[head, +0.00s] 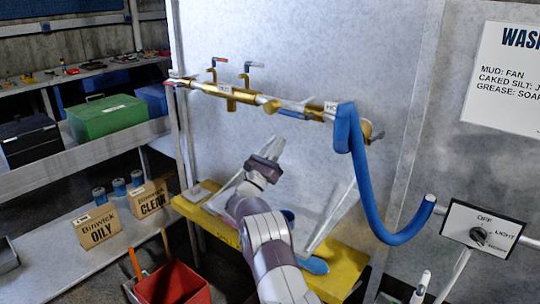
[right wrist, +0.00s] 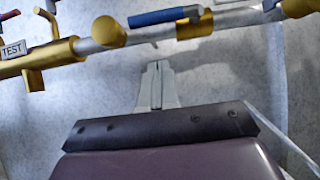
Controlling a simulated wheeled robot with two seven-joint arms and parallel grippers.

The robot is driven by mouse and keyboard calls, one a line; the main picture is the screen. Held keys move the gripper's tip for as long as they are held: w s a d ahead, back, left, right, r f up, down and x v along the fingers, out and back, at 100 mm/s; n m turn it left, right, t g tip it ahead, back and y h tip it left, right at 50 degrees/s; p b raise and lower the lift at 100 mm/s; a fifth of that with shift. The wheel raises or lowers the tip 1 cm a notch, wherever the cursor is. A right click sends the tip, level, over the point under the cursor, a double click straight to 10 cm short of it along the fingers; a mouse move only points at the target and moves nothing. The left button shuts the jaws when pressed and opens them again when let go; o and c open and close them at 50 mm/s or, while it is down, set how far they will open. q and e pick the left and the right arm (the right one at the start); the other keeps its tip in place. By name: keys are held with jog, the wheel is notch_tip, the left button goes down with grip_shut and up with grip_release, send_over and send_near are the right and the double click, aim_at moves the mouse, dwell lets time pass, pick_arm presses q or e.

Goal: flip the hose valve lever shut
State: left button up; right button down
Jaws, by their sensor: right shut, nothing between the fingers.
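The hose valve lever is a blue-handled lever (head: 293,113) lying along the brass and grey pipe (head: 245,96), near where the blue hose (head: 362,170) joins. In the right wrist view the lever (right wrist: 165,16) crosses the top, roughly in line with the pipe. My right gripper (head: 277,146) is below the pipe in front of the pale panel. In the right wrist view its fingertips (right wrist: 158,68) are together and empty, a little below the lever and apart from it. My left gripper is not in view.
Two upright levers, red-tipped (head: 218,60) and dark-tipped (head: 252,65), stand on the pipe to the left. The hose hangs at right, near a dial box (head: 480,230). A yellow ledge (head: 342,268) runs below. A red bin (head: 172,284) is at lower left.

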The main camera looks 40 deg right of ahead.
aim_at(295, 113)
notch_tip(295, 113, up, 5)
jog(key=d+p, duration=0.1)
jog(key=d, duration=0.1)
jog(key=shift+w+d+r+p, duration=0.15)
jog(key=shift+w+d+p, duration=0.2)
jog(key=shift+w, duration=0.05)
